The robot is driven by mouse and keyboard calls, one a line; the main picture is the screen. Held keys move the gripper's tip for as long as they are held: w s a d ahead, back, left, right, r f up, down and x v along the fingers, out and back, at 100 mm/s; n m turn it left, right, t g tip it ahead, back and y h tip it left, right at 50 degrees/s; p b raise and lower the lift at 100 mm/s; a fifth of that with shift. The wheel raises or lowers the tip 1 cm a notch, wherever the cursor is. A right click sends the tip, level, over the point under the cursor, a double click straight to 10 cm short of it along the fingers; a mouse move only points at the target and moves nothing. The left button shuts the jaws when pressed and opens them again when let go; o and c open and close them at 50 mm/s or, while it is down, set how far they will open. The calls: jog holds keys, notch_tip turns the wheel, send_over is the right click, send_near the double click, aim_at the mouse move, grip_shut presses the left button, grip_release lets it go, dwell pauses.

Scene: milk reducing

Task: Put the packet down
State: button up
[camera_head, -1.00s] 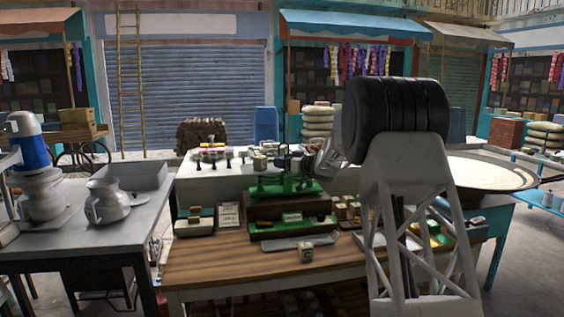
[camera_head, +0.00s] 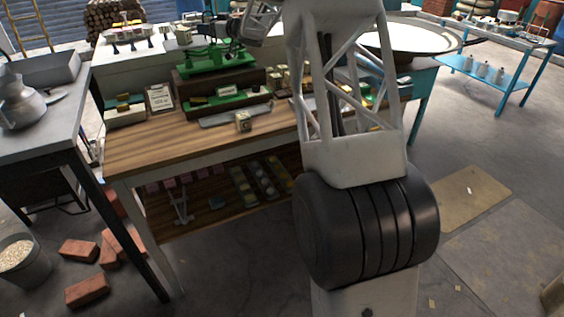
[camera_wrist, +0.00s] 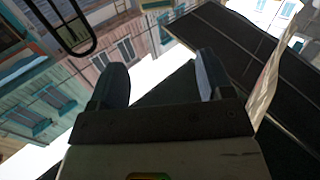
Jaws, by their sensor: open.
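My gripper (camera_wrist: 157,80) is open in the wrist view, with two dark fingers spread apart and nothing between them. In the head view, my wrist end is at the top, beside the green scale (camera_head: 205,58), and its fingers are too small to make out. Another small packet (camera_head: 183,36) shows at the scale's left side. I cannot tell which packet the task means.
Several green-and-yellow goods and a written card (camera_head: 159,97) stand around the scale's dark stand. The table's left front is bare. A metal table with a jug (camera_head: 18,100) stands at left; bricks (camera_head: 87,290) lie on the floor.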

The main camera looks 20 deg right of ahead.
jog(key=s+r+m+h, duration=0.35)
jog(key=s+h, duration=0.25)
jog(key=s, duration=0.7)
jog(key=s+r+m+h, duration=0.35)
jog(key=s+h, duration=0.25)
jog(key=s, duration=0.7)
jog(key=s+a+f+g, duration=0.2)
jog(key=s+f, duration=0.4)
jog(key=s, duration=1)
jog(key=s+a+f+m+g, duration=0.1)
jog(key=s+f+g, duration=0.4)
jog(key=s, duration=1.2)
jog(key=s+a+f+g, duration=0.3)
jog(key=s+f, duration=0.3)
jog(key=s, duration=1)
jog(key=shift+s+a+f+g, duration=0.25)
jog(key=shift+f+g, duration=0.15)
jog(key=shift+g, duration=0.1)
jog(key=shift+o, duration=0.4)
jog(key=shift+w+r, duration=0.1)
jog(key=shift+w, duration=0.1)
